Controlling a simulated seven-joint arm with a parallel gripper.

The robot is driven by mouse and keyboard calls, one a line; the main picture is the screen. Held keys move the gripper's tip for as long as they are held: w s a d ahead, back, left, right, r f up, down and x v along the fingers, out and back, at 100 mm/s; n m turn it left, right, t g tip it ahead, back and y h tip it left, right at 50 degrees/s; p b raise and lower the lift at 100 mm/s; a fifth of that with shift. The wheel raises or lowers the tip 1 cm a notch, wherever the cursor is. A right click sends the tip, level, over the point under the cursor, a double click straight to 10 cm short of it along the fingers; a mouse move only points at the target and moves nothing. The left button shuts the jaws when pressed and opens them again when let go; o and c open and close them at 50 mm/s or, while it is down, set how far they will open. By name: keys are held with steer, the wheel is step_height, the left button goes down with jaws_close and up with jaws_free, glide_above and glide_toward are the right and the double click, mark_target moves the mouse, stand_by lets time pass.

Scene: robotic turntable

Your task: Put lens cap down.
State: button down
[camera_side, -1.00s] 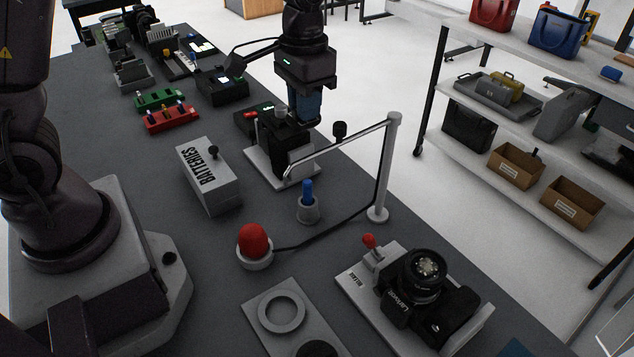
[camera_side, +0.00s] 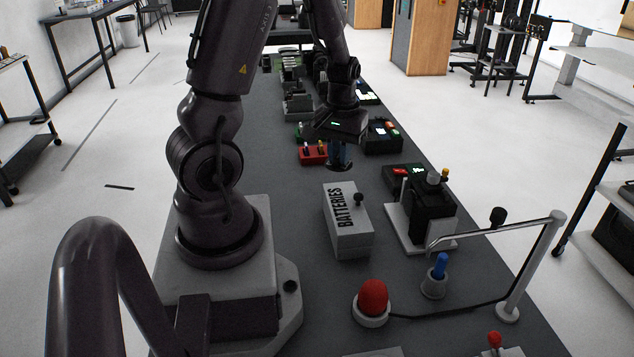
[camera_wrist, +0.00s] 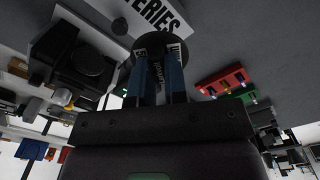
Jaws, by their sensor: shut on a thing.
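My gripper (camera_side: 340,154) hangs over the grey table behind the BATTERIES box. Its blue fingers are shut on a dark round lens cap (camera_side: 340,168), held below the fingertips. In the wrist view the lens cap (camera_wrist: 162,38) shows as a black disc at the ends of the two fingers (camera_wrist: 160,62). It appears to be held above the table; the exact gap is hard to judge.
The BATTERIES box (camera_side: 347,235) stands just in front. A red block (camera_side: 313,154) is left of the cap, and a black device on a white base (camera_side: 433,218) is to the right. A red dome button (camera_side: 372,300), blue plunger (camera_side: 439,266) and railing (camera_side: 520,268) stand nearer.

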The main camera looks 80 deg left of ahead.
steer(key=s+a+f+n, duration=0.2)
steer(key=s+a+n, duration=0.3)
steer(key=s, duration=0.4)
steer(key=n, duration=0.2)
glide_above(316, 180)
steer(key=d, duration=0.1)
steer(key=f, duration=0.8)
steer(key=shift+s+f, duration=0.3)
steer(key=shift+w+a+f, duration=0.2)
steer(key=shift+a+f, duration=0.1)
steer(key=shift+f, duration=0.15)
steer(key=shift+a+f, duration=0.15)
steer(key=shift+f, duration=1.45)
steer(key=shift+f, duration=0.2)
steer(key=c, duration=1.1)
jaws_free()
steer(key=shift+c, duration=0.2)
